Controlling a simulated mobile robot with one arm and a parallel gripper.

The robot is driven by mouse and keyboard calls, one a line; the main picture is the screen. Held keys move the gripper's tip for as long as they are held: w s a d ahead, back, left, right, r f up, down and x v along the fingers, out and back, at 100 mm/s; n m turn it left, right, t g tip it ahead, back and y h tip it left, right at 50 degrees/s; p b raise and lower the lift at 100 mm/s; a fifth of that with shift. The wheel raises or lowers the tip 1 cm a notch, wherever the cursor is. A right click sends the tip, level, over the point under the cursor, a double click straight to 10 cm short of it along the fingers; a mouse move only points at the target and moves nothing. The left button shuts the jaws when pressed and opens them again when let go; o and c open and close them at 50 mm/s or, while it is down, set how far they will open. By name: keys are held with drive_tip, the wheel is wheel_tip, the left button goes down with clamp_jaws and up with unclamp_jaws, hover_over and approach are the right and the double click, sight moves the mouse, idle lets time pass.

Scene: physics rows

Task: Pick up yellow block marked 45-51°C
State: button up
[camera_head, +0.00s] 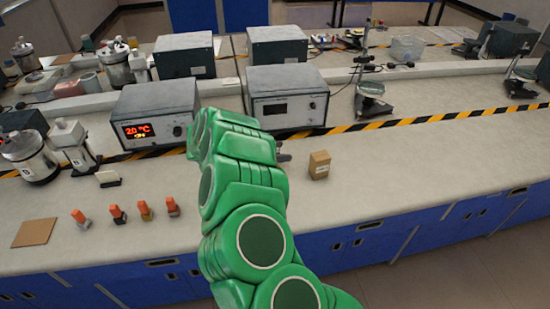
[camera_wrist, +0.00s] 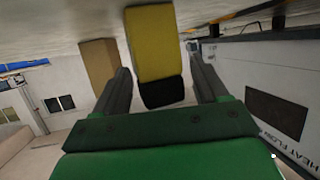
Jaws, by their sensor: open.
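A yellow block (camera_wrist: 156,42) with a black end (camera_wrist: 161,92) shows in the wrist view, between the two dark fingers of my gripper (camera_wrist: 160,68). The fingers are open, with a narrow gap on each side of the block. No temperature marking is readable on it. In the head view my green arm covers the place where this block would be, and most of my gripper is hidden.
A brown box (camera_head: 319,165) stands right of my arm and also shows beside the left finger (camera_wrist: 99,62). A heat flow instrument (camera_wrist: 270,90) is close on the right in the wrist view. Several small orange-topped pieces (camera_head: 145,210) stand at front left.

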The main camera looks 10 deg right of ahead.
drive_tip(key=c, duration=1)
drive_tip(key=shift+c, duration=0.2)
